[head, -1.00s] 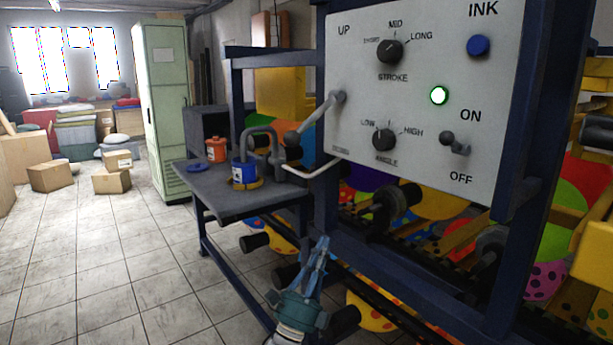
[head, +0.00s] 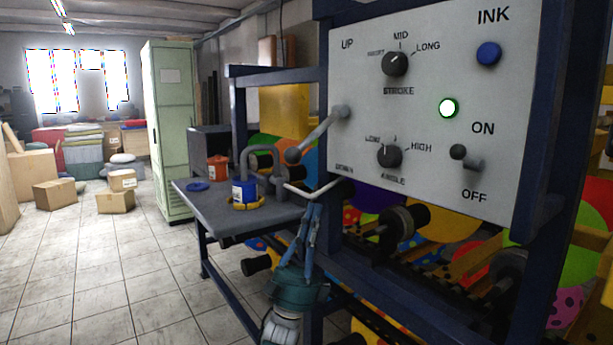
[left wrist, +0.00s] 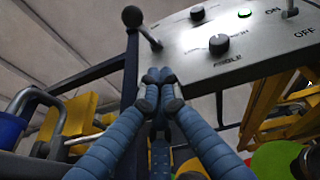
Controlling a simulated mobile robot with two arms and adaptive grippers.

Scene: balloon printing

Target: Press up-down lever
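The up-down lever (head: 318,133) is a grey rod with a ball knob at the left edge of the white control panel (head: 430,115), between the UP and DOWN labels. It slopes from its pivot down and left, toward me. It also shows in the left wrist view (left wrist: 143,29), with its dark knob at the top. My left gripper (head: 315,207) points up below the lever in the head view. Its blue fingers are together at the tips (left wrist: 159,77), with nothing visible between them, and look apart from the lever. My right gripper is not in view.
The panel also has a stroke dial (head: 395,64), an angle dial (head: 390,156), a blue ink button (head: 489,53), a lit green lamp (head: 449,107) and an on-off switch (head: 465,158). A side table (head: 225,215) holds a blue pot (head: 243,190) and an orange pot (head: 218,168).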

